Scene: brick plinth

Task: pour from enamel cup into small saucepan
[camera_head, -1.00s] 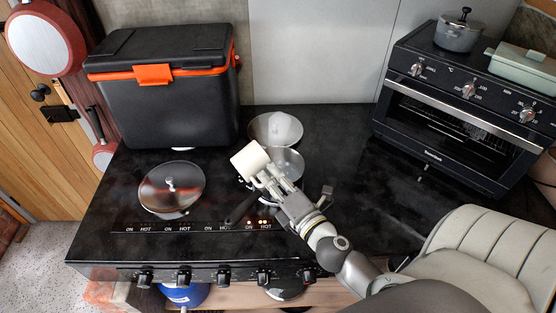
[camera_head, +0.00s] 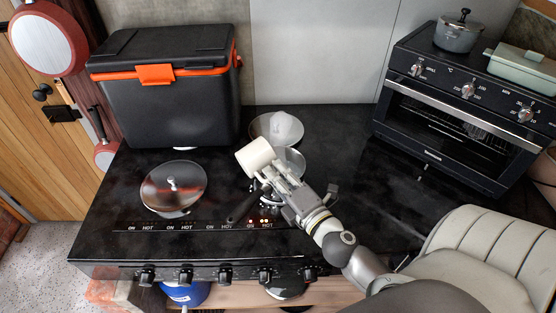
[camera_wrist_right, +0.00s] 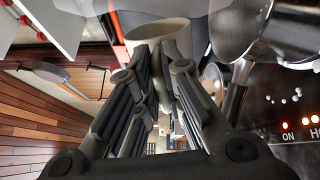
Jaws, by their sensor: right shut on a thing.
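The white enamel cup (camera_head: 255,157) is in my right gripper (camera_head: 268,178), whose fingers are shut on it. The cup is tipped well over, above the left side of the small saucepan (camera_head: 293,160); its inside is hidden in the head view. The cup's pale wall also shows in the right wrist view (camera_wrist_right: 160,32), just beyond the fingers. The saucepan, a shiny metal one, stands on the hob, partly hidden by cup and gripper, its dark handle (camera_head: 242,208) pointing front left. It also shows in the right wrist view (camera_wrist_right: 290,30). My left gripper is out of view.
Several small white bits (camera_wrist_right: 284,98) lie on the black hob near the saucepan. A lidded pan (camera_head: 172,188) stands at left, a pan with a white object (camera_head: 285,128) behind, a cooler (camera_head: 165,90) back left and an oven (camera_head: 450,110) right.

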